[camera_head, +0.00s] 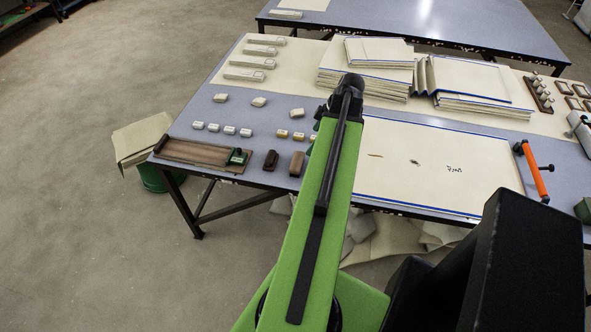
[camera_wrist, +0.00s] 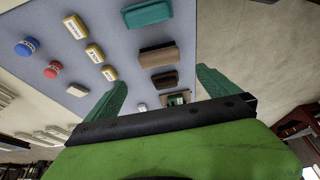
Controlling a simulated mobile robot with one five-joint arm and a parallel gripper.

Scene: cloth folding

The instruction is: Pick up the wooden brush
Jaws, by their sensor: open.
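The lighter brown block with a dark lower side looks like the wooden brush (camera_head: 297,164). It lies near the table's front edge in the head view, just left of my arm. It also shows in the wrist view (camera_wrist: 157,54), above the middle. A darker brown block (camera_head: 270,160) lies beside it and also appears in the wrist view (camera_wrist: 165,79). My gripper (camera_wrist: 161,78) is open, with its green fingers wide apart and nothing held between them. The brush appears beyond the fingertips, apart from them.
A teal block (camera_wrist: 148,13) lies beyond the brush. A wooden tray (camera_head: 195,152) with a green item is at the table's left corner. Small white and yellow blocks (camera_wrist: 95,54) stand in rows behind. A blue-edged cloth (camera_head: 440,165) lies right of my arm.

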